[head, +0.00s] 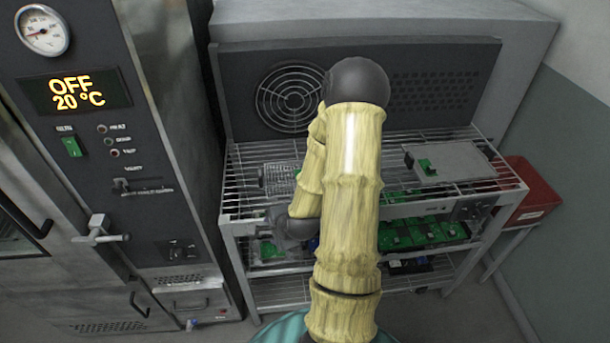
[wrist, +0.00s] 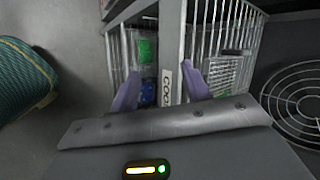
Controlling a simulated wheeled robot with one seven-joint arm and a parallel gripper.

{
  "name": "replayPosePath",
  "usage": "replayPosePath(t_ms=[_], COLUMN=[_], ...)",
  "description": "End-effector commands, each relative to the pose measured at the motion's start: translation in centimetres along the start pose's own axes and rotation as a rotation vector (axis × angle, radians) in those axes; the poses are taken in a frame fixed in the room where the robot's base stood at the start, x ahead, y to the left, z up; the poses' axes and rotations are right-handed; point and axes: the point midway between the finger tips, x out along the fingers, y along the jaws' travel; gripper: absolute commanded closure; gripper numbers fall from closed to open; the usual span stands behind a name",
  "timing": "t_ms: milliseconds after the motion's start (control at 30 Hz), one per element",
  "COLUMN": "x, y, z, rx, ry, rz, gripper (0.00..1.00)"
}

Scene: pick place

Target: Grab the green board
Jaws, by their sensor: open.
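Several green boards show in the head view. One green board (head: 270,250) lies at the left end of the rack's middle shelf, and others (head: 405,235) lie on that shelf to the right of my arm. In the wrist view a green board (wrist: 147,50) shows beyond my left finger, below the rack's labelled edge. A small green piece (head: 426,166) is on a grey plate on the top shelf. My gripper (wrist: 160,86) is open with nothing between its purple fingers. In the head view it (head: 264,222) is at the rack's front left; my arm hides part of the shelves.
The wire rack (head: 240,200) has a labelled front bar (wrist: 167,84). A wire basket (head: 279,178) and a grey plate (head: 455,160) sit on top. A blue item (wrist: 148,93) is near the board. An oven (head: 160,110) stands left, a red box (head: 528,185) right.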

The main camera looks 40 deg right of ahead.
Motion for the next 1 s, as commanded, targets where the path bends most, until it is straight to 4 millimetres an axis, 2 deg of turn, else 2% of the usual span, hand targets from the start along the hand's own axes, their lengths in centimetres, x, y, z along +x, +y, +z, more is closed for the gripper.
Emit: replayPosePath(t_ms=[33,233,400,500,667,1000], x=[-0.2,-0.7,-2.6,-3.8,-4.7,-4.5], y=[-0.2,-1.5,-2.5,-2.7,-2.8,-2.8], z=[-1.1,-5.1,-9.3,-11.3,-12.8,-12.9], rx=[0.15,0.75,1.253,1.464,1.608,1.609], ry=[-0.001,-0.03,-0.088,-0.127,-0.16,-0.161], rz=[-0.041,-0.269,-0.504,-0.621,-0.712,-0.715], gripper=[0.53,0.53,0.53,0.53,0.53,0.53])
